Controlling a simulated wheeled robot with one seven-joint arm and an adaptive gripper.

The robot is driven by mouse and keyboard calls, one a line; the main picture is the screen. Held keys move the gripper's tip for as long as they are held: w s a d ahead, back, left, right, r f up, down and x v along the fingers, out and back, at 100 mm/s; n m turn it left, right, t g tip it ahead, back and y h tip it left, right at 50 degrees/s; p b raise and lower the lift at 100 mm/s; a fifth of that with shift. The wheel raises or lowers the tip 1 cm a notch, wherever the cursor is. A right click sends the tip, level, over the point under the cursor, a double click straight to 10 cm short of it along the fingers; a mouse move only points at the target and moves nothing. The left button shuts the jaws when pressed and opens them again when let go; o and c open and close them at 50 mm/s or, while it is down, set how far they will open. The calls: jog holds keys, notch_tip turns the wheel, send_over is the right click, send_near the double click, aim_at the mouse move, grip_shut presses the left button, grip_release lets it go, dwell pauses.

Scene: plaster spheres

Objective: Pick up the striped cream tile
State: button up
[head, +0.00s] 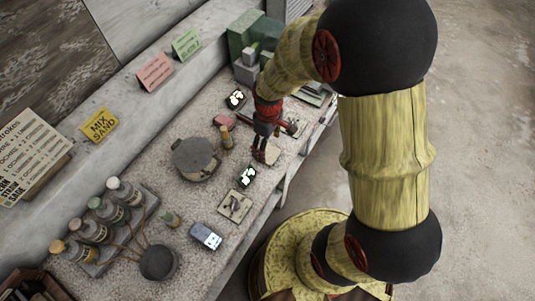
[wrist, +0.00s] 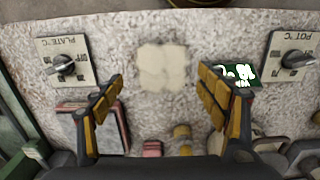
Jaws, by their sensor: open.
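A pale cream tile (wrist: 163,67) lies flat on the speckled worktop, in the upper middle of the wrist view. Stripes cannot be made out on it. In the head view the cream tile (head: 272,153) shows partly behind my gripper (head: 263,150), near the worktop's front edge. My gripper (wrist: 161,90) is open and empty, its two yellow-padded fingers spread apart above the worktop. In the wrist view the tile appears between and slightly beyond the fingertips, with no finger touching it.
Knob plates marked PLATE (wrist: 64,62) and POT (wrist: 291,58) flank the tile. A dark green card with white marks (wrist: 240,73) lies near the right finger. A lidded grey pot (head: 194,157) and small bottles (head: 125,190) stand on the worktop.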

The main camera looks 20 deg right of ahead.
aim_at(268, 153)
notch_tip(268, 153, down, 5)
jog(key=shift+a+r+b, duration=0.1)
jog(key=shift+r+b, duration=0.1)
jog(key=shift+b, duration=0.45)
jog(key=shift+c, duration=1)
jog(key=c, duration=1.1)
jog(key=shift+c, duration=0.7)
jog(key=shift+r, duration=0.1)
